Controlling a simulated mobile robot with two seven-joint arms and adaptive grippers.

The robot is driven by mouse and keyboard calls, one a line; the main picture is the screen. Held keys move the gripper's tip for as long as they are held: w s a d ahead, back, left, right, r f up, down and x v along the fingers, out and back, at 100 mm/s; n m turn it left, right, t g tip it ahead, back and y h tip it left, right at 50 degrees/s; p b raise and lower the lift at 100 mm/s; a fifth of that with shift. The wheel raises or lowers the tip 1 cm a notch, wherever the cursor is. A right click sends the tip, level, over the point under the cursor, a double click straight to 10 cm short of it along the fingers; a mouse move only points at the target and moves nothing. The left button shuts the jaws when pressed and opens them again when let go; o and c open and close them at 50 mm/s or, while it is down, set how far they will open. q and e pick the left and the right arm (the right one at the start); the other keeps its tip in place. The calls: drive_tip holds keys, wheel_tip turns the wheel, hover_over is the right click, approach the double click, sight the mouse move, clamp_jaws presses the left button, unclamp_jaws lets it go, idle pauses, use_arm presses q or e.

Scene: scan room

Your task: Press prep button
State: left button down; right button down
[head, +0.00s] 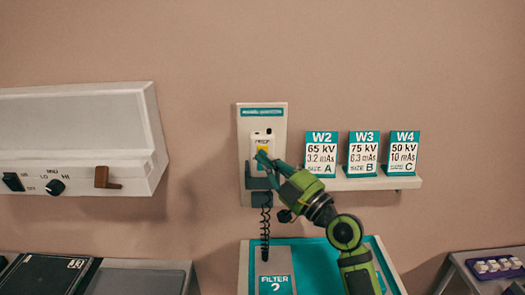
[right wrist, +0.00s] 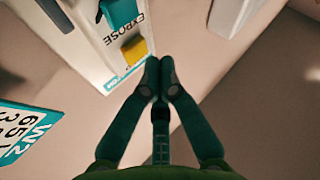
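A pale hand switch (head: 257,135) sits on a white wall panel (head: 277,112) in the head view. It has a yellow button (head: 263,149) under a small label that seems to read PREP. The yellow button also shows in the right wrist view (right wrist: 134,50), with the word EXPOSE and a teal button (right wrist: 118,14) beyond it. My right gripper (head: 262,158) is shut and empty, its tips just by the yellow button. In the right wrist view its fingertips (right wrist: 159,76) meet beside the button; I cannot tell whether they touch it. My left gripper is not in view.
A small shelf (head: 350,184) with cards W2, W3 and W4 stands right of the panel. A coiled cord (head: 266,225) hangs below the switch. A teal tray (head: 310,262) with a FILTER box (head: 274,268) is underneath. A white unit (head: 80,135) with knobs is at left.

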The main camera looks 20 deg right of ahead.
idle(0.3)
drive_tip(key=shift+w+d+b, duration=0.15)
drive_tip(key=shift+w+b, duration=0.3)
drive_tip(key=shift+w+d+b, duration=0.1)
drive_tip(key=shift+w+b, duration=0.35)
drive_tip(key=shift+b, duration=0.05)
idle(0.6)
drive_tip(key=shift+s, duration=0.1)
drive_tip(key=shift+s+a, duration=0.25)
drive_tip(key=shift+s, duration=0.55)
